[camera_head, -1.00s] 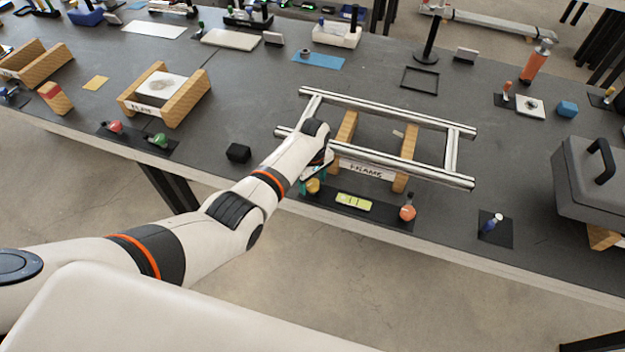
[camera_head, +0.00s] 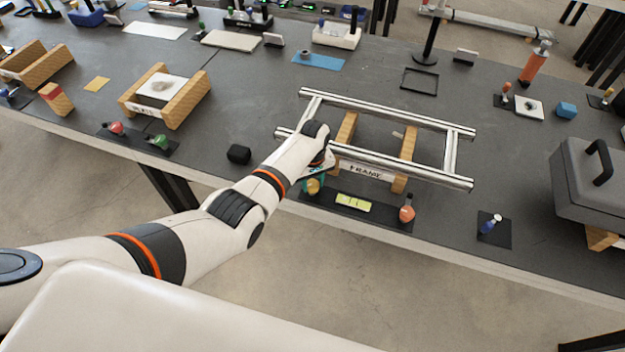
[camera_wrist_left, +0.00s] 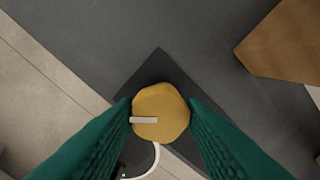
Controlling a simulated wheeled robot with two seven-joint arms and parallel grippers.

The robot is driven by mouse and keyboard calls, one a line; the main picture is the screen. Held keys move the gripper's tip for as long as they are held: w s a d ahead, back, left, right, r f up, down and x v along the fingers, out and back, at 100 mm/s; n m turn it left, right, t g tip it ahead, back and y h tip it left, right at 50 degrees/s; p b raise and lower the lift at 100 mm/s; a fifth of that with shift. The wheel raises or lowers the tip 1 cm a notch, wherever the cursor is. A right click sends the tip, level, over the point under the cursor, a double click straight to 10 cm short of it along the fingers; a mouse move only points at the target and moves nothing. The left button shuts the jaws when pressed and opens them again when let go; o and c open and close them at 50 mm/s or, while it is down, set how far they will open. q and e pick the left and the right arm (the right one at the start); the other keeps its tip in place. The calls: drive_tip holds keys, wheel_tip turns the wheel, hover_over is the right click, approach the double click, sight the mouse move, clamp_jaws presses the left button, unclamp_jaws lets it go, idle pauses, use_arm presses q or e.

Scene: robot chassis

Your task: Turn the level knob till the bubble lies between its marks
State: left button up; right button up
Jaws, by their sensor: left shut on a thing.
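A yellow level knob (camera_wrist_left: 165,106) with a pale pointer bar sits between the green fingers of my left gripper (camera_wrist_left: 160,112) in the left wrist view. The fingers are shut on it from both sides. In the head view the knob (camera_head: 313,187) shows just below my left wrist, at the left end of a black base plate (camera_head: 380,217). The yellow-green level vial (camera_head: 353,203) lies on that plate to the right of the knob. Its bubble and marks are too small to place exactly. My right gripper is not in view.
A silver rail frame (camera_head: 400,164) rests on wooden blocks labelled FRAME just behind the level. An orange-red knob (camera_head: 407,213) stands at the plate's right end. A black cube (camera_head: 238,154) sits to the left. A grey case (camera_head: 592,180) stands far right.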

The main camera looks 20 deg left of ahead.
use_arm(q)
drive_tip(key=m, duration=0.4)
drive_tip(key=shift+m+p, duration=0.3)
drive_tip(key=m, duration=1)
drive_tip(key=shift+m, duration=0.4)
drive_tip(key=m, duration=0.4)
drive_tip(key=shift+m, duration=0.4)
drive_tip(key=o, duration=1)
